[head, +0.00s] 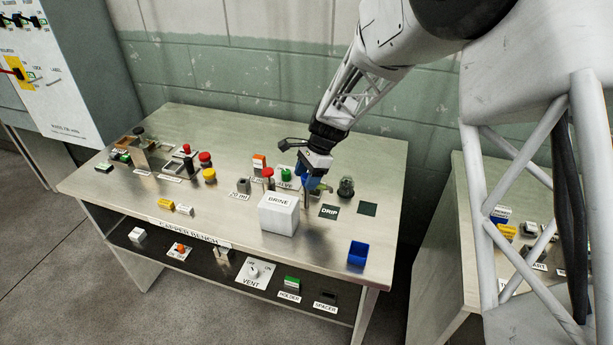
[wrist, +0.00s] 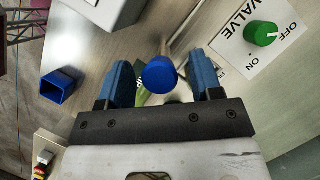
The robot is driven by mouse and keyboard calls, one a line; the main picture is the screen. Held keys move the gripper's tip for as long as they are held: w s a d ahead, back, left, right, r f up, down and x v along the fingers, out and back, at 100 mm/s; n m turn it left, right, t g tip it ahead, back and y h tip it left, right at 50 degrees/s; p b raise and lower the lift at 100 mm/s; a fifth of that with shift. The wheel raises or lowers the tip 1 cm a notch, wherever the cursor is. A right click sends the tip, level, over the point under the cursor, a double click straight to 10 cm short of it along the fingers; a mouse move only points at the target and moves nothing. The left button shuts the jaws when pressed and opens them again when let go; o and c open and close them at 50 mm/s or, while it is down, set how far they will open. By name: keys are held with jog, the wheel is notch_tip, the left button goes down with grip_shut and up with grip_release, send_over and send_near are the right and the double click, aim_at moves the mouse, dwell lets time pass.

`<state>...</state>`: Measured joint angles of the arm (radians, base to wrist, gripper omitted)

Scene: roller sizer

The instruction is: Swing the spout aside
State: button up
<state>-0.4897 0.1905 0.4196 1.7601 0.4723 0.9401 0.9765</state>
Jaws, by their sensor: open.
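A white box labelled BRINE (head: 279,214) stands on the bench, and its corner shows in the wrist view (wrist: 105,8). My gripper (head: 313,182) is just behind and right of it, pointing down. In the wrist view my gripper (wrist: 160,80) is open, with a round blue cap (wrist: 160,74) between its blue fingers and a gap visible on both sides. A thin metal post (head: 307,198) shows below the fingers in the head view. The cap and post may belong to the spout; its arm is largely hidden by the gripper.
A green VALVE knob (wrist: 262,34) sits close to my gripper. A DRIP plate (head: 329,211), a dark square (head: 367,209) and an open blue bin (head: 357,253) lie to the right. Red and yellow buttons (head: 208,166) stand left.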

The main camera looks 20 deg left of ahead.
jog(key=v, duration=0.7)
jog(key=shift+r, duration=0.35)
jog(key=shift+w+d, duration=0.1)
jog(key=shift+d, duration=0.05)
jog(key=c, duration=0.3)
jog(key=shift+w+d+n, duration=0.15)
jog(key=shift+w+n, duration=0.35)
jog(key=c, duration=0.5)
jog(key=w+d+n+h, duration=0.1)
jog(key=w+n, duration=0.1)
jog(key=w+d+n+g+h, duration=0.1)
jog(key=w+n, duration=0.2)
jog(key=w+d+n+g+h, duration=0.1)
jog(key=w+d+n, duration=0.1)
jog(key=n, duration=0.1)
jog(key=shift+w, duration=0.4)
grip_shut()
jog(key=shift+w+d+n, duration=0.2)
jog(key=shift+w+n, duration=0.15)
jog(key=shift+n, duration=0.05)
